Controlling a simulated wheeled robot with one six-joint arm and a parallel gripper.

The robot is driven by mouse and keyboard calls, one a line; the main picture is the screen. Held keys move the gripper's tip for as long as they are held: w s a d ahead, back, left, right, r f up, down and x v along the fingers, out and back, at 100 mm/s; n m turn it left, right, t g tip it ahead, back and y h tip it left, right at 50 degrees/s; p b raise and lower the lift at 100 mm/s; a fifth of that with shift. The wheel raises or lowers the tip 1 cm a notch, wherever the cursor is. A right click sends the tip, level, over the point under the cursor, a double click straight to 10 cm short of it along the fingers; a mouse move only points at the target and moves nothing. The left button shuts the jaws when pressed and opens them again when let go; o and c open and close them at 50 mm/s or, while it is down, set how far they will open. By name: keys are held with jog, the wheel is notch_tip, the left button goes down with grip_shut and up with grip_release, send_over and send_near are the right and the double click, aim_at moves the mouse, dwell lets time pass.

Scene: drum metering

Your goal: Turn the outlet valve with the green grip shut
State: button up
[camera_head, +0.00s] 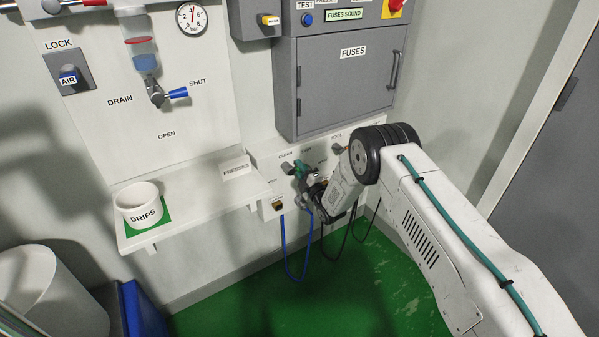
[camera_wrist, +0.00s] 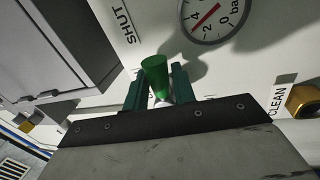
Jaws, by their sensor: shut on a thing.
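The green grip (camera_wrist: 155,75) of the outlet valve stands between the two dark green fingers of my gripper (camera_wrist: 158,90) in the wrist view. My gripper is shut on it. The word SHUT (camera_wrist: 122,22) is on the white panel, up and left of the grip. In the head view my gripper (camera_head: 306,184) is at the low white panel under the fuse cabinet. There the valve body and the grip are mostly hidden by my gripper, so I cannot tell the grip's angle.
A grey fuse cabinet (camera_head: 345,85) juts out above my gripper. A white shelf (camera_head: 205,195) with a DRIPS cup (camera_head: 140,207) is to the left. A blue drain grip (camera_head: 178,93) is higher up. A brass fitting (camera_wrist: 305,100) is at right. A blue cable (camera_head: 284,255) hangs below.

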jog(key=shift+r+n, duration=0.15)
jog(key=shift+n, duration=0.45)
jog(key=o, duration=1)
jog(key=shift+c, duration=0.2)
jog(key=v, duration=0.7)
jog(key=shift+s+d, duration=0.25)
jog(key=shift+d, duration=0.1)
